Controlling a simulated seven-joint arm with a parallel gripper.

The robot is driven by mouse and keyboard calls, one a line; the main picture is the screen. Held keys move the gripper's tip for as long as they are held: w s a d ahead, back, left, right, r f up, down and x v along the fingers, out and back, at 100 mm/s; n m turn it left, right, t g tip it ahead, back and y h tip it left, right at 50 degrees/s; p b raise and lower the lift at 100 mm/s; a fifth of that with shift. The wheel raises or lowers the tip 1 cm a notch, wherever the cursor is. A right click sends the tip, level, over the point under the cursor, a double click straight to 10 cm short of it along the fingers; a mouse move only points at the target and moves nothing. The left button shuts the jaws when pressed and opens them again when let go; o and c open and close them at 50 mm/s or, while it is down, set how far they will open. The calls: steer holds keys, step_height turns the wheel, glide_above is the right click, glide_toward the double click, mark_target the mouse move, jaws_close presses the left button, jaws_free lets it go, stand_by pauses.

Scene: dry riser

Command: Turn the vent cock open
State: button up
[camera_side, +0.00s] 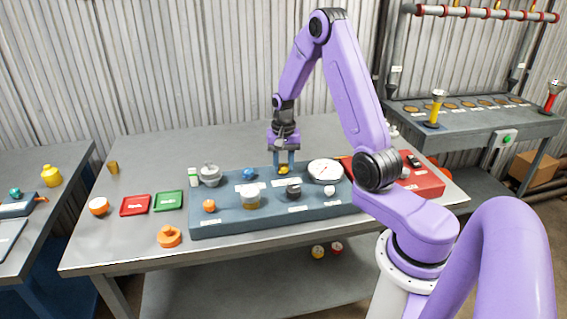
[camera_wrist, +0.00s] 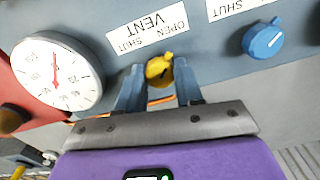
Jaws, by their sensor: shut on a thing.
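The vent cock is a small yellow knob (camera_side: 284,170) on the back part of the blue-grey panel block (camera_side: 225,224). In the wrist view the yellow knob (camera_wrist: 159,71) sits beside a white label (camera_wrist: 147,37) reading VENT, OPEN and SHUT, upside down there. OPEN is on the label's right and SHUT on its left. My gripper (camera_side: 284,163) reaches down from above and is shut on the yellow knob. In the wrist view its two fingers (camera_wrist: 158,80) stand on either side of the knob. The knob's exact pointing is hard to tell.
A white dial gauge (camera_side: 325,170) with a red needle stands close to the right of the knob. A blue knob (camera_side: 249,174) is to the left. Other fittings include an orange knob (camera_side: 209,206) and a grey valve (camera_side: 210,174). Red (camera_side: 135,205) and green (camera_side: 169,201) trays lie left.

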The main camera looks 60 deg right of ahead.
mark_target(283, 166)
steer(key=o, duration=1)
steer(key=shift+o, duration=0.2)
step_height(283, 166, up, 18)
steer(key=shift+f, duration=0.25)
steer(key=s+a+f+n, duration=0.1)
steer(key=s+a+n, duration=0.3)
steer(key=a, duration=0.5)
steer(key=s+a+n, duration=0.2)
steer(key=a+n, duration=0.5)
steer(key=a, duration=0.2)
steer(key=s+a+f+n, duration=0.2)
steer(key=s+n, duration=0.4)
steer(key=s, duration=0.4)
steer(key=s+a+f+n, duration=0.2)
steer(key=s+a+n, duration=0.2)
steer(key=s, duration=0.6)
steer(key=n, duration=0.2)
steer(key=shift+s+n, duration=0.3)
steer(key=shift+s, duration=0.05)
